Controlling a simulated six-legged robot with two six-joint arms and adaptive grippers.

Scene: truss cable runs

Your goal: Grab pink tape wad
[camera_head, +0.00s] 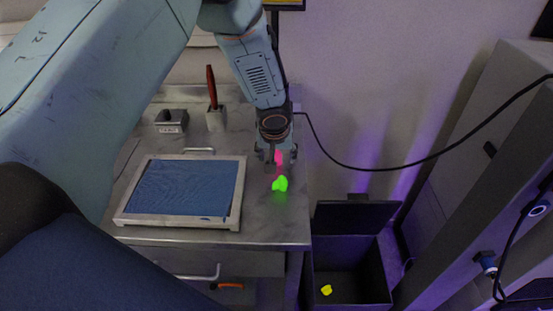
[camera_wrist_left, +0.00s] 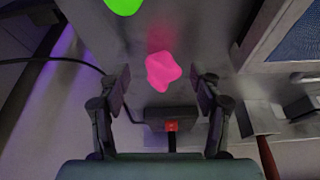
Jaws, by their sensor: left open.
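The pink tape wad (camera_head: 278,157) is a small crumpled lump on the grey metal bench top, partly hidden by my left gripper in the head view. In the left wrist view the pink wad (camera_wrist_left: 163,71) lies between and just beyond the two fingertips. My left gripper (camera_head: 276,160) points down over it; in the wrist view the gripper (camera_wrist_left: 163,90) is open, with a finger on each side and none visibly touching the wad. A green wad (camera_head: 280,184) lies close by on the bench, nearer the front; it also shows at the top of the wrist view (camera_wrist_left: 124,5). My right gripper is not in view.
A framed blue mesh tray (camera_head: 232,206) lies left on the bench. A red-handled tool (camera_head: 211,88) in a holder and a small dark block (camera_head: 171,121) stand behind it. A dark open bin (camera_head: 347,287) with a yellow wad (camera_head: 326,290) is right of the bench. A black cable (camera_head: 408,164) hangs rightward.

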